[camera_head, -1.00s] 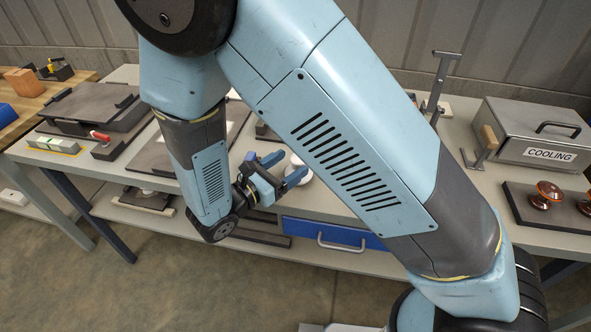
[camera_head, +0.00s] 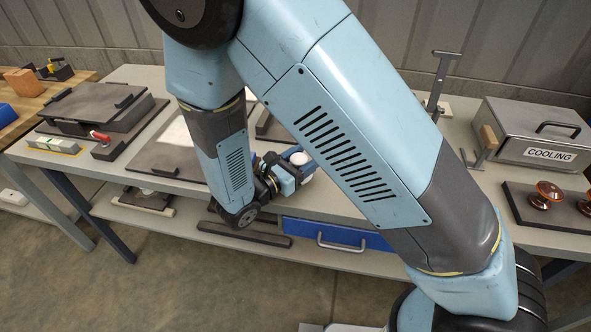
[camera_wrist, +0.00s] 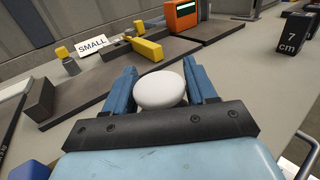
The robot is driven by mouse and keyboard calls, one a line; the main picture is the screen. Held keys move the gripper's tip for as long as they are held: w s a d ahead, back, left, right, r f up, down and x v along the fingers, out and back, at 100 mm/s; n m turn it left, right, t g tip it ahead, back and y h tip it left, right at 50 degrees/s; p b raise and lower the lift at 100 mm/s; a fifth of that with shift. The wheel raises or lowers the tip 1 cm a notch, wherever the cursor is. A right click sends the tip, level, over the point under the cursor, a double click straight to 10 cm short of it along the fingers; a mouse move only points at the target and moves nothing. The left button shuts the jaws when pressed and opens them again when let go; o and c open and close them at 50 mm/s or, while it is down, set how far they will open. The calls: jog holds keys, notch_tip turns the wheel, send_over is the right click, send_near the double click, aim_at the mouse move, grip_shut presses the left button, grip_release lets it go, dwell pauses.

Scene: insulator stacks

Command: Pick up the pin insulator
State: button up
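A white, rounded, smooth piece, which I take for the pin insulator (camera_wrist: 160,89), sits between my gripper's blue fingers in the wrist view. Its top shows; its lower part is hidden by the gripper's dark crossbar. In the head view, the white piece (camera_head: 299,158) shows beside the fingers, partly hidden by them and my arm. My gripper (camera_wrist: 161,84) is low over the bench, its fingers spread on either side of the piece. Firm contact on both sides cannot be made out. The gripper (camera_head: 304,166) also shows in the head view, just behind the bench's front edge.
A "SMALL" sign (camera_wrist: 92,43), yellow blocks (camera_wrist: 147,50), an orange device (camera_wrist: 181,16) and a black "7 cm" block (camera_wrist: 294,38) stand ahead. A "COOLING" box (camera_head: 540,135) and brown insulators (camera_head: 543,194) are at right. A blue drawer (camera_head: 345,233) is below the bench top.

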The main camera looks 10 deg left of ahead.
jog(key=c, duration=0.9)
jog(key=shift+c, duration=0.3)
jog(key=shift+r, duration=0.1)
